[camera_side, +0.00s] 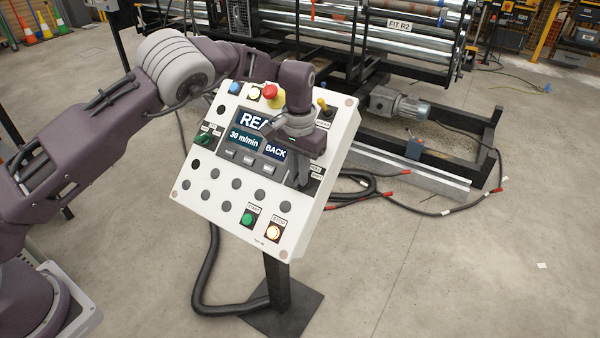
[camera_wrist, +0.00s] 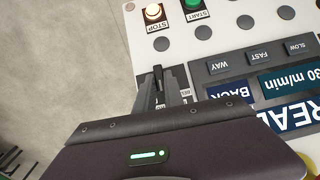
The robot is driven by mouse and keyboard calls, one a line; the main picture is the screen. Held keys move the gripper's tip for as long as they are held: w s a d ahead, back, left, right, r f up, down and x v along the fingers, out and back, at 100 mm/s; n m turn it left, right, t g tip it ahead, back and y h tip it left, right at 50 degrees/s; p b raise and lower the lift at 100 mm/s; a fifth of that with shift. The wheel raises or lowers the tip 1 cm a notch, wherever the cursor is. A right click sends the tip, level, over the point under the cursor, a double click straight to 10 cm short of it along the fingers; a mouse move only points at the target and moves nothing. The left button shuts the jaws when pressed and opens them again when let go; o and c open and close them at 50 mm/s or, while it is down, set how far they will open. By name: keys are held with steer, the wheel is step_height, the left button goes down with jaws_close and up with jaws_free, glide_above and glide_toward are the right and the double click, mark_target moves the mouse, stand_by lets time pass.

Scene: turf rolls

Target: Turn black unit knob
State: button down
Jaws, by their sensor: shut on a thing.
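The white control panel (camera_side: 240,222) stands tilted on a post. My gripper (camera_side: 304,178) is at the panel's right side, pointing down onto it, beside the screen (camera_side: 244,138). In the wrist view a black knob (camera_wrist: 158,76) shows at the fingertips, with small labels next to it. My gripper (camera_wrist: 160,88) is shut on this knob.
A red stop button (camera_side: 271,91), a green knob (camera_side: 203,138) and a yellow lever (camera_side: 321,104) are elsewhere on the panel. Black cables (camera_side: 205,290) lie on the floor; machinery stands behind.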

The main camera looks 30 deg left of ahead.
steer(key=n+h, duration=0.1)
steer(key=n, duration=0.1)
steer(key=a+n+h, duration=0.1)
steer(key=n+h, duration=0.1)
steer(key=shift+n+t, duration=0.3)
steer(key=n+h, duration=0.1)
steer(key=n+t+h, duration=0.1)
steer(key=shift+s+a+n, duration=0.15)
steer(key=shift+n, duration=0.15)
steer(key=shift+s+a+f+n+t+h, duration=0.1)
steer(key=shift+f+n+t+h, duration=0.1)
steer(key=shift+n+t+h, duration=0.9)
steer(key=shift+n+g, duration=0.4)
steer(key=c, duration=1.4)
jaws_free()
steer(key=shift+c, duration=0.2)
steer(key=v, duration=0.7)
steer(key=shift+r, duration=0.1)
